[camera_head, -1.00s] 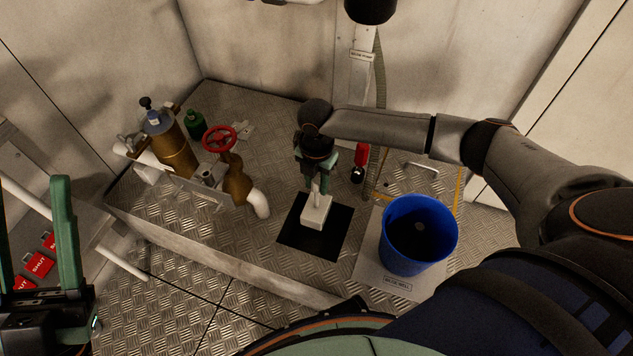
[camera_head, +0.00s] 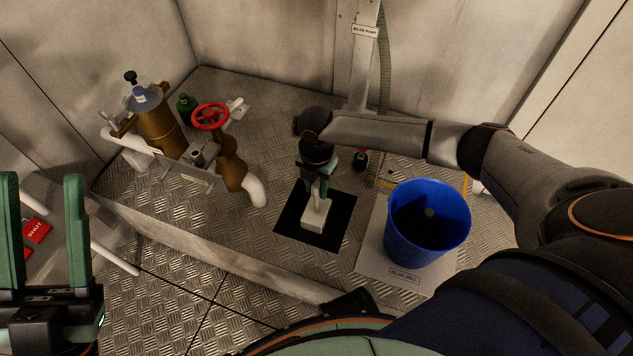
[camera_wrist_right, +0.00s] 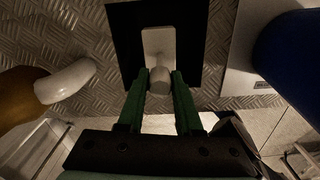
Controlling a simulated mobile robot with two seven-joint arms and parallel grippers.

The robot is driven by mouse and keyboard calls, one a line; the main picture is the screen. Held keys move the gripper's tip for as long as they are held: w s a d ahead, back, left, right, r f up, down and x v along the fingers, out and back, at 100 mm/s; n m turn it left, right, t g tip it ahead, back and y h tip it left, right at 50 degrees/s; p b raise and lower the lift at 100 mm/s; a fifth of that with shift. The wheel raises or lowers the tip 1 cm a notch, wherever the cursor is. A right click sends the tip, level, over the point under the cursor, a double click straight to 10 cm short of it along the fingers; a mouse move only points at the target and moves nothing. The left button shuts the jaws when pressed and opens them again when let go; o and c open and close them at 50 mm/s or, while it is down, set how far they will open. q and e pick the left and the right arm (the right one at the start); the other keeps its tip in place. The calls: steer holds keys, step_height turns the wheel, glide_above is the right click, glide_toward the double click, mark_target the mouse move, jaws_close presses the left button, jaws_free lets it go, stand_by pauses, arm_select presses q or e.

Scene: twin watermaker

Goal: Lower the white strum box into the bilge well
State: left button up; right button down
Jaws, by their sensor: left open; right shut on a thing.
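The white strum box (camera_head: 314,215) is over the black square mat (camera_head: 341,224) on the raised metal floor. My right gripper (camera_head: 318,184) points down and is shut on the narrow upper part of the strum box. In the right wrist view both fingers (camera_wrist_right: 159,80) flank that rounded part, with the box body (camera_wrist_right: 157,42) beyond. I cannot tell whether the box touches the mat. The bilge well (camera_head: 399,240) is a blue open-topped round container to the right of the mat. My left gripper (camera_head: 42,181) is open and empty at the far left.
A pale plate labelled BILGE WELL (camera_head: 404,276) lies under the blue container. A brown strainer (camera_head: 160,132), a red handwheel (camera_head: 210,116) and a white pipe elbow (camera_head: 255,191) stand left of the mat. A ribbed hose (camera_head: 385,70) runs down the back wall.

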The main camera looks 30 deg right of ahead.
mark_target(316, 216)
step_height(316, 216, down, 7)
steer(key=b, duration=0.3)
steer(key=shift+f, duration=4.45)
steer(key=c, duration=0.5)
jaws_free()
step_height(316, 216, up, 12)
steer(key=p, duration=0.6)
steer(key=shift+f+p, duration=0.2)
steer(key=shift+p, duration=0.1)
steer(key=shift+r, duration=0.45)
